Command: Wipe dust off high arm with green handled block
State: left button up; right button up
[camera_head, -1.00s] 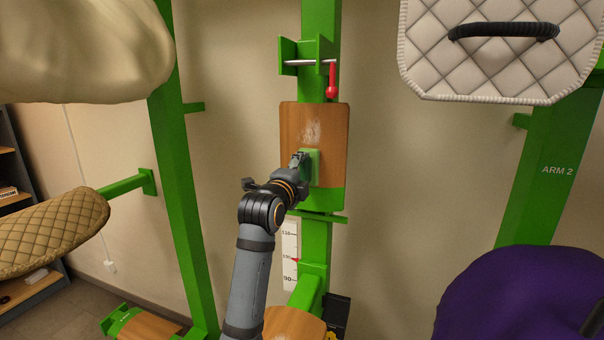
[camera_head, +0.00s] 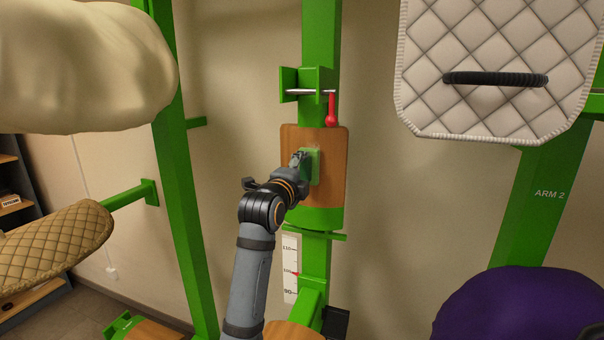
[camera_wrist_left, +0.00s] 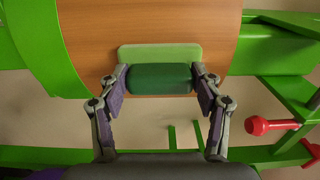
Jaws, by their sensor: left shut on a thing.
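The high arm's wooden panel (camera_head: 335,185), with a green lower edge, stands on the green post in the middle of the head view. The green block (camera_head: 314,166) lies against the panel's upper middle part. My left gripper (camera_head: 301,162) is shut on its handle. In the left wrist view the dark green handle (camera_wrist_left: 160,78) sits between the two fingertips, and the pale green block (camera_wrist_left: 185,52) appears flat on the wood. My right gripper is not in view.
A red-knobbed pin (camera_head: 331,112) and green bracket (camera_head: 290,84) sit just above the panel. A quilted white pad (camera_head: 480,55) hangs at right above a purple cover (camera_head: 510,305). A cream padded shape (camera_head: 80,65) and tan quilted pad (camera_head: 55,245) stand left.

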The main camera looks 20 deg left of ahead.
pick_arm(q)
jog(key=shift+r, duration=0.2)
notch_tip(320, 180, up, 6)
jog(key=p, duration=0.5)
jog(key=shift+f, duration=0.1)
jog(key=shift+r, duration=0.45)
jog(key=shift+s+a, duration=0.1)
jog(key=shift+s, duration=2.85)
